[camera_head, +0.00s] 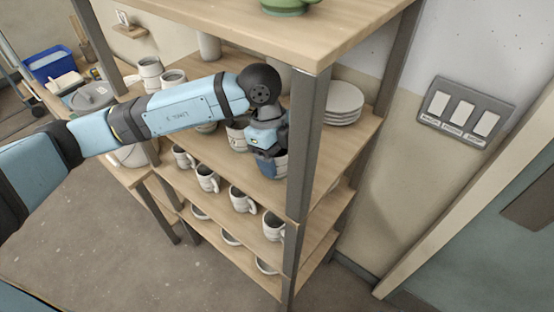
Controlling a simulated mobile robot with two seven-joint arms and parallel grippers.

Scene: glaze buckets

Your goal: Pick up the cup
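My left arm reaches in from the left to a wooden shelf unit. My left gripper (268,148) points down at the near corner of the upper middle shelf, beside the front post. A blue-grey cup (271,166) is right below the gripper, and its top is covered by it. I cannot tell whether the fingers are around the cup or shut on it. A pale cup (237,136) with a darker band stands just left of the gripper. My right gripper is not in view.
The dark front post (306,150) stands close to the right of the gripper. Stacked plates (342,103) are on the same shelf. Several white mugs (242,199) stand on the shelf below. A green bowl (287,6) is on the top board. Wall switches (465,113) are at right.

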